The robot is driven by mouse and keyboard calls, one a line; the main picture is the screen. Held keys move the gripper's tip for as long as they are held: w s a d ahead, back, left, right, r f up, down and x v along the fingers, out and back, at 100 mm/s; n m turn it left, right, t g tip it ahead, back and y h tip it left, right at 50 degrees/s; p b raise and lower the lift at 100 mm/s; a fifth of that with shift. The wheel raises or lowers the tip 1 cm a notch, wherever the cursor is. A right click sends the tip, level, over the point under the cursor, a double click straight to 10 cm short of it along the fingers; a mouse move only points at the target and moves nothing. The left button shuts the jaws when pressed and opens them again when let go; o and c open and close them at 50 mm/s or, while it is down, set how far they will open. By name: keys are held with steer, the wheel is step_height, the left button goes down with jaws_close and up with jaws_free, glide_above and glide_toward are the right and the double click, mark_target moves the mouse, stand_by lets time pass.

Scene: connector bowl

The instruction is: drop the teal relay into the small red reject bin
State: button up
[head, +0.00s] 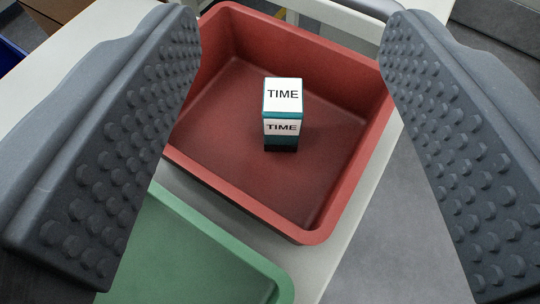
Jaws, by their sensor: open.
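The teal relay (283,115) is a small block with white labels reading "TIME" and a dark base. It stands upright on the floor of the small red reject bin (313,229), near the middle, clear of the walls. My gripper (290,150) is open, its two grey studded fingers wide apart at the left and right of the view. The relay shows in the gap between the fingers and neither finger touches it. The fingers partly hide the bin's left and right edges.
A green tray (190,250) lies in front of the red bin at the lower left. Both are on a pale surface (345,245). Grey floor shows at the right. A blue object (12,58) is at the far left edge.

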steer(key=shift+v, duration=2.2)
steer(key=s+r+y, duration=0.1)
steer(key=s+r, duration=0.2)
steer(key=r, duration=1)
steer(key=s+r+y, duration=0.1)
steer(key=s+r, duration=0.3)
steer(key=r, duration=0.9)
steer(key=s+d+r+n, duration=0.1)
steer(key=s+d+r, duration=0.1)
steer(key=s+r, duration=1.8)
steer(key=shift+r+t, duration=0.15)
steer(key=shift+t, duration=0.25)
steer(key=shift+s+d, duration=0.1)
steer(key=shift+d, duration=0.05)
